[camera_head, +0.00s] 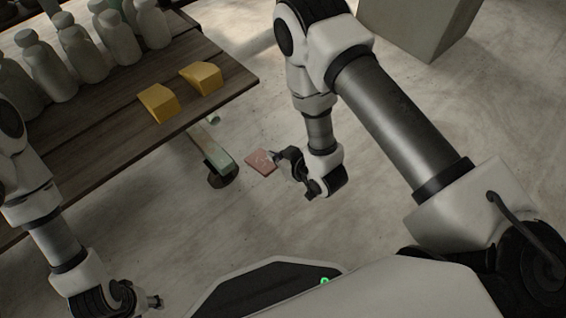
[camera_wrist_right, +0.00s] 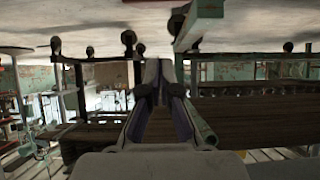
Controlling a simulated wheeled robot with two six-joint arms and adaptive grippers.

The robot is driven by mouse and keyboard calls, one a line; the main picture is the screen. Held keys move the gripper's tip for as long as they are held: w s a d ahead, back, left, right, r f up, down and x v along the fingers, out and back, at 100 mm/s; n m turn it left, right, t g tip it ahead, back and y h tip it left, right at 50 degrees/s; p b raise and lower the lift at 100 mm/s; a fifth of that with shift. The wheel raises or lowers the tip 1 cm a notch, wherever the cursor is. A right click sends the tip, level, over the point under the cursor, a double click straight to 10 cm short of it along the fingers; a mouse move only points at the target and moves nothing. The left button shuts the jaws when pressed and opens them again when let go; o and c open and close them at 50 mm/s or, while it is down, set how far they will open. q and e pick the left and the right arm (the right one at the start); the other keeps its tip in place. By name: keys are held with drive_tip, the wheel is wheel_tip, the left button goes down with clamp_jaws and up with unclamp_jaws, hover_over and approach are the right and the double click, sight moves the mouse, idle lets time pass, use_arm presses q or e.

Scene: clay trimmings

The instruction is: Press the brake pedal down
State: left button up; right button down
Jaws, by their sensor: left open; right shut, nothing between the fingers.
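A flat pinkish-red pad with a pale mark, which looks like the brake pedal (camera_head: 259,164), shows low beside the wheeled table in the head view. My right gripper (camera_head: 277,158) is shut and empty. Its tip overlaps the pad's right edge in the picture; I cannot tell whether it touches. I cannot tell whether the pedal is up or down. My left gripper (camera_head: 153,301) is open and empty at the lower left.
The wooden table (camera_head: 110,135) carries several pale bottles and two yellow blocks (camera_head: 158,103) (camera_head: 202,78). A greenish leg (camera_head: 210,146) ends in a dark caster (camera_head: 222,174) left of the pad. A grey box (camera_head: 420,25) stands behind. Floor around the pad is clear.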

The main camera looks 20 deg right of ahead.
sight(272, 167)
drive_tip(key=b+x, duration=0.1)
drive_tip(key=x, duration=0.3)
drive_tip(key=shift+f+b, duration=0.3)
drive_tip(key=shift+b, duration=0.1)
drive_tip(key=f, duration=0.1)
drive_tip(key=s+f+b, duration=0.1)
drive_tip(key=f+b, duration=0.1)
drive_tip(key=shift+s+d, duration=0.15)
drive_tip(key=shift+d, duration=0.15)
drive_tip(key=shift+s, duration=0.1)
drive_tip(key=shift+f, duration=0.15)
